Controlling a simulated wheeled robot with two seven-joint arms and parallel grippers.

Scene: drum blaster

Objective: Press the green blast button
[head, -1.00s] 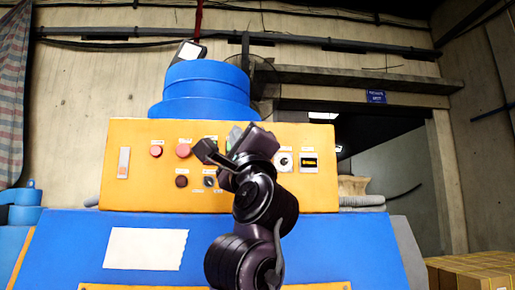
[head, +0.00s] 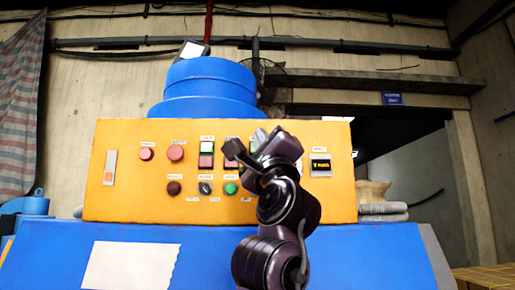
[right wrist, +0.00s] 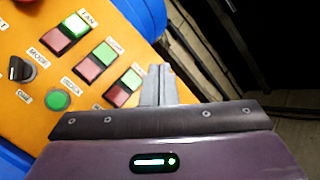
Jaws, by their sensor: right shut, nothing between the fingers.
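The round green button (head: 231,188) sits in the lower row of the orange control panel (head: 330,195), right of a black rotary knob. It also shows in the right wrist view (right wrist: 57,100), left of the fingers, with a small label too blurred to read. My right gripper (head: 259,138) is in front of the panel, up and right of the green button, and hides part of the upper row. In the right wrist view its grey fingers (right wrist: 160,82) are together and empty, apart from the button. My left gripper is not in view.
Red buttons (head: 176,153) and red-green switches (head: 206,153) are on the panel, with a small display (head: 320,165) at right. The panel stands on a blue machine (head: 215,255) below a blue drum (head: 209,85). Cardboard boxes (head: 490,277) are at lower right.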

